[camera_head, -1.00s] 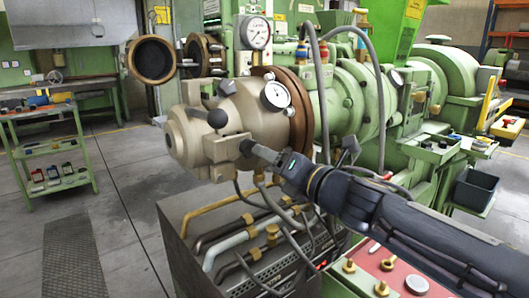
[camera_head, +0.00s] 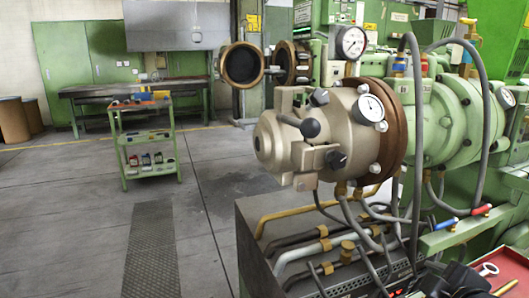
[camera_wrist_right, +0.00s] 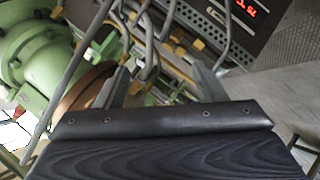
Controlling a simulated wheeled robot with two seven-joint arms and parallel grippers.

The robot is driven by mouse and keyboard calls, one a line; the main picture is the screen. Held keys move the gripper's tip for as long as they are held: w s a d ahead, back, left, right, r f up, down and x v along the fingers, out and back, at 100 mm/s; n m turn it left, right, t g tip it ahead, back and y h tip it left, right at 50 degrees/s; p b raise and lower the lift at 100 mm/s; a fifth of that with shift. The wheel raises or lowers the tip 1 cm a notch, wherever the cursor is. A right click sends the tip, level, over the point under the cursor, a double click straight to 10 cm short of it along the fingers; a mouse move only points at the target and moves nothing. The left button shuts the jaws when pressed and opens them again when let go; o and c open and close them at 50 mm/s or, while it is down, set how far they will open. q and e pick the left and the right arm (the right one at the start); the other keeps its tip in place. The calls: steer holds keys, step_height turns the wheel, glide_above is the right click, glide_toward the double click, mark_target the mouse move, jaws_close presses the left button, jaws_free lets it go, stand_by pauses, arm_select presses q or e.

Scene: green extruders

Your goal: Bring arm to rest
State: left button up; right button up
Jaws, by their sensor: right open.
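My right gripper (camera_wrist_right: 165,82) shows in the wrist view with its two grey fingers apart and nothing between them. Beyond the fingers are hoses and the dark cabinet (camera_wrist_right: 200,22) with a red digital display. A dark part at the bottom right edge of the head view looks like my right arm (camera_head: 455,281); its fingers cannot be made out there. The beige extruder head (camera_head: 280,140) stands clear of the arm in the head view. My left gripper is in neither view.
The green extruder (camera_head: 450,125) with hoses and gauges fills the right side. Pipes run over the dark cabinet (camera_head: 250,235) below the head. A green trolley (camera_head: 150,175) stands at the left. The grey floor (camera_head: 75,230) around it is mostly open.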

steer(key=s+a+f+m+g+y, duration=0.4)
steer(key=s+a+f+m+g, duration=0.25)
steer(key=s+f+m, duration=0.55)
step_height(320, 180, up, 22)
steer(key=s+a+n+p, duration=0.1)
steer(key=s+p, duration=0.1)
steer(key=p, duration=1.9)
steer(key=shift+s+a, duration=0.2)
steer(key=shift+a, duration=0.2)
steer(key=shift+f, duration=0.1)
